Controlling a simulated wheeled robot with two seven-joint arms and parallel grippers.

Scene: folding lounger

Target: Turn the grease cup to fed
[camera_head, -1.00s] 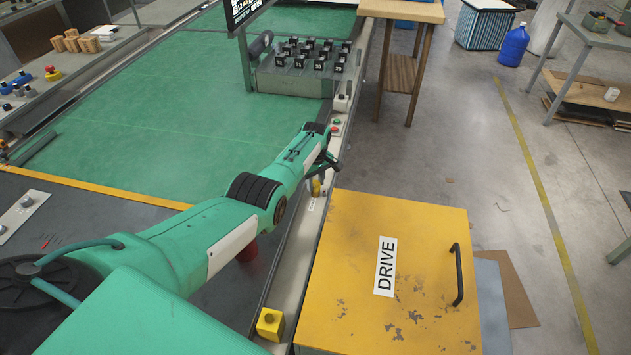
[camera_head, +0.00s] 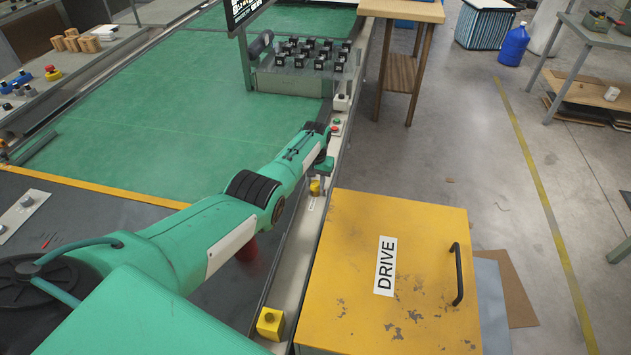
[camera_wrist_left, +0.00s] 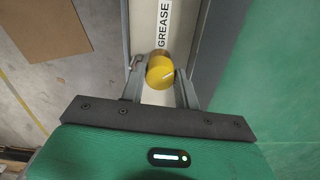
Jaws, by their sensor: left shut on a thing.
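The grease cup is a yellow round knob (camera_wrist_left: 160,72) with a pale line on its top, on the pale rail below the printed word GREASE (camera_wrist_left: 163,28) in the left wrist view. The line slants up to the right. My left gripper (camera_wrist_left: 160,82) is shut on the knob, one finger on each side. In the head view the yellow cup (camera_head: 315,188) shows just below my left gripper (camera_head: 320,175), on the rail beside the yellow cabinet. No position label for fed can be read. My right gripper is not in view.
The yellow DRIVE cabinet (camera_head: 385,265) with a black handle stands right of the rail. A yellow box with a button (camera_head: 270,323) sits on the rail nearer me.

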